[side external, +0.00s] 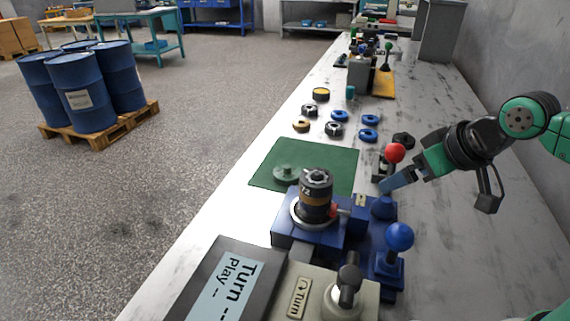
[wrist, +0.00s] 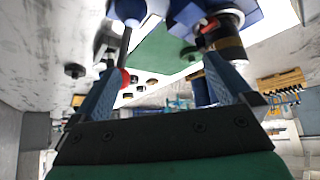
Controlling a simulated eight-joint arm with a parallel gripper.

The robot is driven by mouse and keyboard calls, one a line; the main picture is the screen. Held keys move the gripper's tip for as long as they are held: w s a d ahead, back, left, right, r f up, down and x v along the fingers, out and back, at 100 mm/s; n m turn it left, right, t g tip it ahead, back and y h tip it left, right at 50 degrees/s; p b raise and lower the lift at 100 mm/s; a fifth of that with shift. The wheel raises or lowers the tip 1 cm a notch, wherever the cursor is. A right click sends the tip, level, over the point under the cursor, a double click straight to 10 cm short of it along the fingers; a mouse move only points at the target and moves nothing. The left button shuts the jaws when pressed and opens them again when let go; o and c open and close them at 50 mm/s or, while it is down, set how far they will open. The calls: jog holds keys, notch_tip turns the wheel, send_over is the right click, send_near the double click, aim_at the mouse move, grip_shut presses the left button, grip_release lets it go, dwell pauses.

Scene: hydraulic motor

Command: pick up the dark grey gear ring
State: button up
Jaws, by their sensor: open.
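A dark, nearly black ring-like part (side external: 403,140) lies on the bench behind the red-knobbed lever, and looks like the dark grey gear ring. A dark part, apparently the same one, shows at left in the wrist view (wrist: 75,70). Another ring with dark and grey parts (side external: 334,129) lies among the loose rings; I cannot tell for certain which one is the gear ring. My gripper (side external: 386,187) is open and empty, above the bench beside the blue fixture. In the wrist view its two blue fingers (wrist: 160,66) stand wide apart with nothing held between them.
A red-knobbed lever (side external: 395,153) stands close to my gripper. The blue fixture (side external: 285,229) holds the motor stack (side external: 316,196). A blue-knobbed lever (side external: 399,237) stands in front. The green mat (side external: 340,168) carries a green disc. Blue rings (side external: 370,120) lie further back.

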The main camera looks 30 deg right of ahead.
aim_at(319, 173)
jog(key=w+a+n+g+y, duration=0.1)
jog(key=w+a+n, duration=0.1)
jog(key=w+a+r+n+g+y, duration=0.1)
jog(key=w+a+n, duration=0.2)
jog(key=w+a+r+n+g, duration=0.1)
jog(key=w+a+n, duration=0.1)
jog(key=a+n, duration=0.1)
jog(key=shift+w+a+y, duration=0.1)
jog(key=shift+w+y, duration=0.3)
jog(key=shift+w+a+f+g, duration=0.15)
jog(key=shift+g, duration=0.15)
jog(key=shift+x, duration=2.65)
grip_shut()
notch_tip(319, 173, up, 20)
